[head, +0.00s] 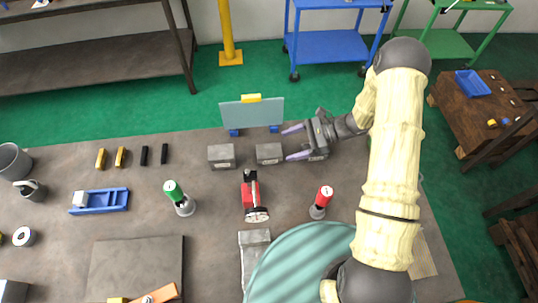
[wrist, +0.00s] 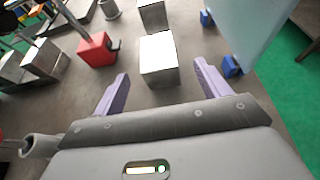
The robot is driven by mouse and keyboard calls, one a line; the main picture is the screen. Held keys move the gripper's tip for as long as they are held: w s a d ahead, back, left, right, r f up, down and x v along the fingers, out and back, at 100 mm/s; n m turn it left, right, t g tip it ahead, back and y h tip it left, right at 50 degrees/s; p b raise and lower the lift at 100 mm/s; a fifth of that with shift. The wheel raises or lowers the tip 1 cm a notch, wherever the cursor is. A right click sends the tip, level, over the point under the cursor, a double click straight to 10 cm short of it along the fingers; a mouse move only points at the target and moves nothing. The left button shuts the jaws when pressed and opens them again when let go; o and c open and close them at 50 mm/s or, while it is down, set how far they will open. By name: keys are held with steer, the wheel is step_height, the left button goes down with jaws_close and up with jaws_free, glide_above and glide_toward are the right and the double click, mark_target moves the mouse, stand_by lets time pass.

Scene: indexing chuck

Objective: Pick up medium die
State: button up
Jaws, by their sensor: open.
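The medium die, a plain grey block (head: 269,154), stands on the workbench in the middle of the head view. In the wrist view the die (wrist: 159,58) is straight ahead, lined up with the gap between my fingers. My gripper (head: 287,145) is open and empty, just right of the die, with its purple fingers pointing left towards it. Both fingers (wrist: 160,72) show in the wrist view, one towards each side of the die. A larger grey block (head: 221,156) stands to the left. Another grey block (head: 318,155) is partly hidden under my gripper.
A pale upright panel (head: 252,113) on blue feet stands close behind the die. A red device (head: 251,192) is in front, with a red-topped post (head: 321,201) and a green-topped post (head: 178,197) nearby. A blue tray (head: 100,201) lies further left.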

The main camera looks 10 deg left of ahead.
mark_target(276, 149)
steer(key=shift+x, duration=1.55)
steer(key=b+x, duration=0.1)
steer(key=x, duration=0.4)
steer(key=shift+s+f, duration=0.15)
steer(key=c, duration=0.8)
jaws_close()
steer(key=shift+a+r, duration=0.1)
steer(key=shift+r, duration=0.1)
